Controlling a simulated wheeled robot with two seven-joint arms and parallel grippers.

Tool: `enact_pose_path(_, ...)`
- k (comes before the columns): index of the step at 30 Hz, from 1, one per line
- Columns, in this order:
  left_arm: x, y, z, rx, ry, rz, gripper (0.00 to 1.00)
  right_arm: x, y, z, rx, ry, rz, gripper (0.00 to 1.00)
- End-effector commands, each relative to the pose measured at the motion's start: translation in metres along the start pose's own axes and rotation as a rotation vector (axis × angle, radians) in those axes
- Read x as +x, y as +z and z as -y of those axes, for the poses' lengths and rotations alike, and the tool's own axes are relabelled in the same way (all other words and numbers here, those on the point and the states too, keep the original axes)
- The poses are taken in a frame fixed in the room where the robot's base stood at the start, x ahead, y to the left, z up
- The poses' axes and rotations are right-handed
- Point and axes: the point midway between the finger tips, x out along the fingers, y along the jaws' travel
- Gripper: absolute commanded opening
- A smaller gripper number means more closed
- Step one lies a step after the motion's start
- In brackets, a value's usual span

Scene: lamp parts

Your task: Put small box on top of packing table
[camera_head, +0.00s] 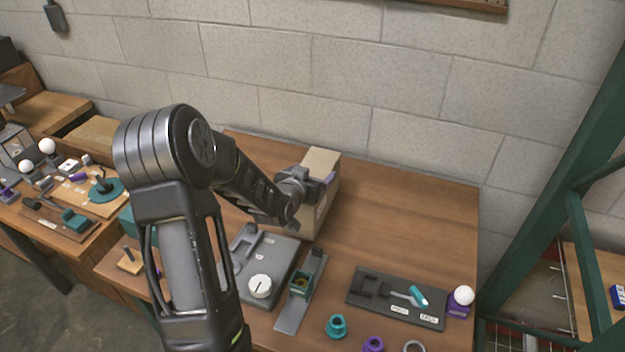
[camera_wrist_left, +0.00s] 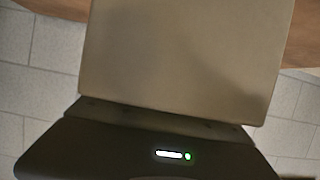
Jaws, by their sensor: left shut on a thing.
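The small box (camera_head: 322,162) is a tan cardboard box near the back of the wooden packing table (camera_head: 420,210). My left gripper (camera_head: 312,183) is at the box's near upper side and shut on it, though my wrist hides part of the grip. In the left wrist view, the box's flat tan face (camera_wrist_left: 185,55) fills the upper middle, close against the gripper body. The head view does not show clearly whether the box's underside touches the table. My right gripper is in neither view.
A grey plate with a white knob (camera_head: 260,286), a dark labelled tray (camera_head: 398,298), a teal ring part (camera_head: 336,326) and a white bulb (camera_head: 464,296) occupy the table's front. The table's back right is clear. A green frame (camera_head: 575,190) stands at the right, the block wall behind.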

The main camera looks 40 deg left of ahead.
Motion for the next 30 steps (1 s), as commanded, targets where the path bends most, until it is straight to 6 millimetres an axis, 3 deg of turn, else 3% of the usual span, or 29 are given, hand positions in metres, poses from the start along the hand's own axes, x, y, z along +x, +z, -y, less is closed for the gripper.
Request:
enact_pose_path(14, 0.005, 0.0095, 0.0, 0.001, 0.0, -0.006, 0.09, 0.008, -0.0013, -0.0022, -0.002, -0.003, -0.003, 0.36)
enact_pose_path(15, 0.0048, 0.011, 0.0, 0.001, 0.0, -0.002, 0.82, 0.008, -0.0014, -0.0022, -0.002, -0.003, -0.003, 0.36)
enact_pose_path(21, 0.0043, 0.01, 0.0, 0.0, 0.0, -0.001, 0.99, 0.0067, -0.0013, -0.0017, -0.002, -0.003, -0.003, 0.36)
enact_pose_path(30, 0.0038, 0.0088, 0.0, 0.001, 0.0, -0.001, 1.0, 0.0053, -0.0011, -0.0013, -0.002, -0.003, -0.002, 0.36)
